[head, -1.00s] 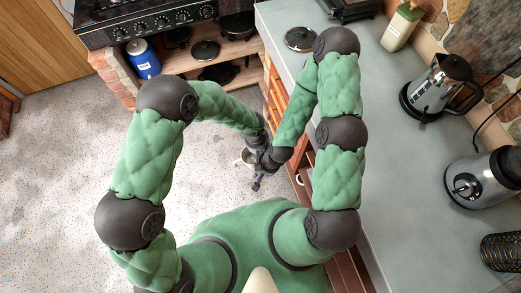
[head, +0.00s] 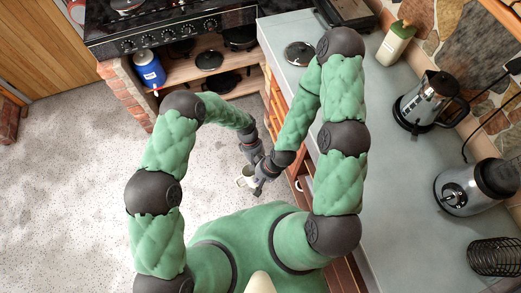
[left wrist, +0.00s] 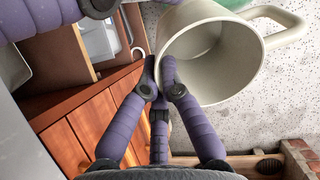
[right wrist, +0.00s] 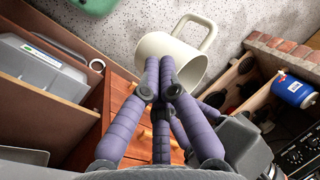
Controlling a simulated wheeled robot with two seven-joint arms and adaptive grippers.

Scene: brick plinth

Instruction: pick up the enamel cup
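The cream enamel cup (left wrist: 215,60) is large in the left wrist view, tilted, with its mouth open to that camera and its handle at upper right. My left gripper (left wrist: 160,68) is closed at the cup's rim, one finger inside and one outside against the wall. In the right wrist view the cup (right wrist: 178,60) is behind the fingertips of my right gripper (right wrist: 160,64). Those fingers are together and appear to hold nothing, with the cup farther off. In the head view the cup (head: 246,176) is held above the floor, partly hidden by my right gripper (head: 262,180).
An open drawer (right wrist: 55,95) is close to the grippers. The stove (head: 170,30) and a blue canister (head: 149,68) are at the back. The speckled floor is clear at left.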

